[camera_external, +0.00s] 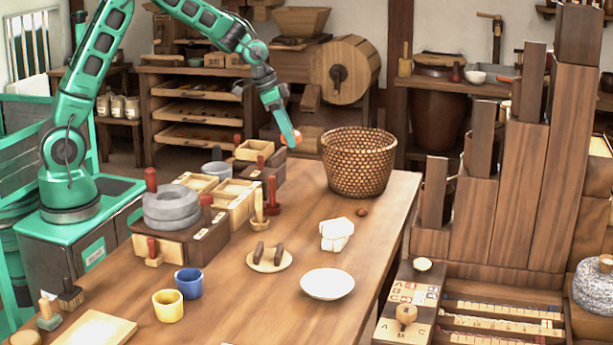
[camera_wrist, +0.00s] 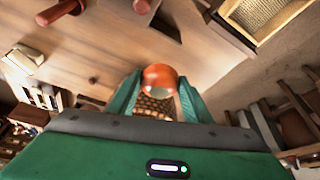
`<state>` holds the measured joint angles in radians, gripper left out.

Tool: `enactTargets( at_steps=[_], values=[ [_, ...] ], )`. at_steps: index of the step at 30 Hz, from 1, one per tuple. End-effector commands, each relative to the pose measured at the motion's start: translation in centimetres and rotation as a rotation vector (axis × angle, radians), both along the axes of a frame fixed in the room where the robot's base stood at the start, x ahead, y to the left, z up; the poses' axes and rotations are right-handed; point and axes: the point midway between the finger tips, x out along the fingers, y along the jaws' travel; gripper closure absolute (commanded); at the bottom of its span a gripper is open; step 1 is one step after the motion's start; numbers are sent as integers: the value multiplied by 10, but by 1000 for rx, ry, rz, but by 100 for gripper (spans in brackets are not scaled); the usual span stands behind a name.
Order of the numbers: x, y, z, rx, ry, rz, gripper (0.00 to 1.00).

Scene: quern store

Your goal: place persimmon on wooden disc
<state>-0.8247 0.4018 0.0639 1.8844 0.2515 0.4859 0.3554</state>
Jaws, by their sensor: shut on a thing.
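My gripper (camera_external: 288,132) is shut on an orange persimmon (camera_external: 296,139), high above the far end of the table and left of the woven basket. In the wrist view the persimmon (camera_wrist: 160,76) sits between the two green fingers of my gripper (camera_wrist: 159,84). A pale round wooden disc (camera_external: 254,262) lies flat on the middle of the table, nearer the camera than my gripper. The disc cannot be made out in the wrist view.
A woven basket (camera_external: 358,165) stands at the table's far end. A white plate (camera_external: 328,284), white block-like item (camera_external: 336,233), yellow cup (camera_external: 168,306), blue cup (camera_external: 189,282) and grey quern (camera_external: 171,208) stand around the disc. Wooden boxes (camera_external: 234,203) line the left.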

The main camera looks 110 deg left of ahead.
Motion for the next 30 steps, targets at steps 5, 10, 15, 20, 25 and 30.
enactTargets(
  at_steps=[5,10,15,20,25,30],
  values=[
    [31,-79,9,1,-2,-276,79],
    [49,-157,17,2,-1,-547,79],
    [57,-232,25,3,-2,-813,79],
    [55,-286,31,4,-2,-1008,79],
    [52,-316,35,5,-1,-1121,79],
    [56,-336,27,2,0,-1156,79]
  ],
)
